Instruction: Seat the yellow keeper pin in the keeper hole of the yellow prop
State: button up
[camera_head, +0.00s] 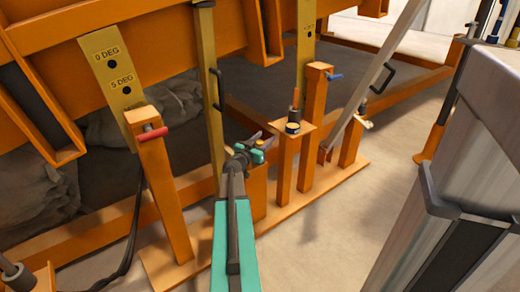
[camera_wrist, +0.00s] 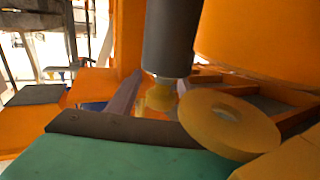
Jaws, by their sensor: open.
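The yellow prop (camera_head: 208,85) stands upright left of centre in the head view, with black handles on its side. My gripper (camera_head: 264,139) is open to the right of the prop's lower part, pointing toward a small orange post stand (camera_head: 293,131). In the wrist view my gripper (camera_wrist: 157,92) has its jaws apart around or near a short yellow piece under a dark cylinder (camera_wrist: 169,38). I cannot tell whether this is the keeper pin, or whether the jaws touch it. A yellow ring (camera_wrist: 247,127) with a centre hole lies beside it. The keeper hole is not distinguishable.
An orange post with a red handle (camera_head: 151,133) stands left, and one with a blue handle (camera_head: 334,77) right. A silver strut (camera_head: 388,58) leans at the right. A large grey box (camera_head: 440,150) stands in the right foreground. Clear floor (camera_head: 320,245) lies in front.

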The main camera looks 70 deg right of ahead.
jog(key=c, duration=1.1)
jog(key=shift+c, duration=0.2)
notch_tip(320, 180, up, 10)
jog(key=p, duration=0.5)
jog(key=shift+r, duration=0.1)
notch_tip(320, 180, up, 7)
jog(key=p, duration=0.8)
notch_tip(320, 180, down, 7)
jog(key=b, duration=0.8)
dwell(0.5)
